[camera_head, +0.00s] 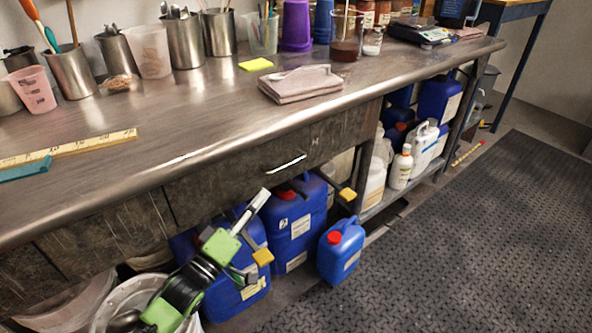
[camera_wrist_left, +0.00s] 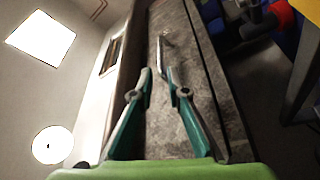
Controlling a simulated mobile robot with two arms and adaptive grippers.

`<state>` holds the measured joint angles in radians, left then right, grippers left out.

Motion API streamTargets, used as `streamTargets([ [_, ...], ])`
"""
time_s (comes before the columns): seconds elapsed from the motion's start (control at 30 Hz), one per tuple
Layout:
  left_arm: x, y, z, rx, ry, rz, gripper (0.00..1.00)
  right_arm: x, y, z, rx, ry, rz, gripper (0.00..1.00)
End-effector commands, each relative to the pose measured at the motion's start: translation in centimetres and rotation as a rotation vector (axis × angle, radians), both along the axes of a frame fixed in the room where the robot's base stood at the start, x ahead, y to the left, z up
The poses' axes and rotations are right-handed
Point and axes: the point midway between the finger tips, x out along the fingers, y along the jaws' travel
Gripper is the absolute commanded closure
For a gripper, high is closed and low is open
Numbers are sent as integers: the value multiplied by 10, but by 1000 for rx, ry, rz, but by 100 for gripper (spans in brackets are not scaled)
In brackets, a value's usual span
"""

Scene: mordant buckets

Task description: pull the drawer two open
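A dark, worn drawer (camera_head: 225,185) with a bright bar handle (camera_head: 287,163) sits shut under the bench top. A small mark on its front is too faint to read, so I cannot tell its number. Its front (camera_wrist_left: 180,95) fills the middle of the left wrist view. My left gripper (camera_head: 262,196) is just below and left of the handle, apparently apart from it. In the left wrist view its two fingers (camera_wrist_left: 153,72) have a narrow gap between them and hold nothing. My right gripper is not clearly seen.
Another drawer front (camera_head: 110,235) is at left. Blue canisters (camera_head: 298,225) stand below the drawer, with a smaller one (camera_head: 340,250) in front. A folded cloth (camera_head: 300,84) lies on the steel bench top (camera_head: 200,115). The black floor mat (camera_head: 470,230) is clear at right.

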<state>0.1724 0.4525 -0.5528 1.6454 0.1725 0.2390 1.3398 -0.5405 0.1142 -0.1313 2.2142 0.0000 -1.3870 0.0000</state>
Motion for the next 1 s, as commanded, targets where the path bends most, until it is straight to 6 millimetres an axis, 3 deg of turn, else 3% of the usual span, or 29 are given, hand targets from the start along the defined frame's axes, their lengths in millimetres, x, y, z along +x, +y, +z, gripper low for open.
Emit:
streamTargets([
  [0.5,82,-56,20,2,0,2,85,-11,-3,54,2,-32,-3,15],
  [0.6,94,-63,23,3,0,3,85,-13,-3,56,0,-32,-4,15],
  [1.0,106,-72,27,3,2,2,85,-13,-3,58,1,-32,-5,15],
])
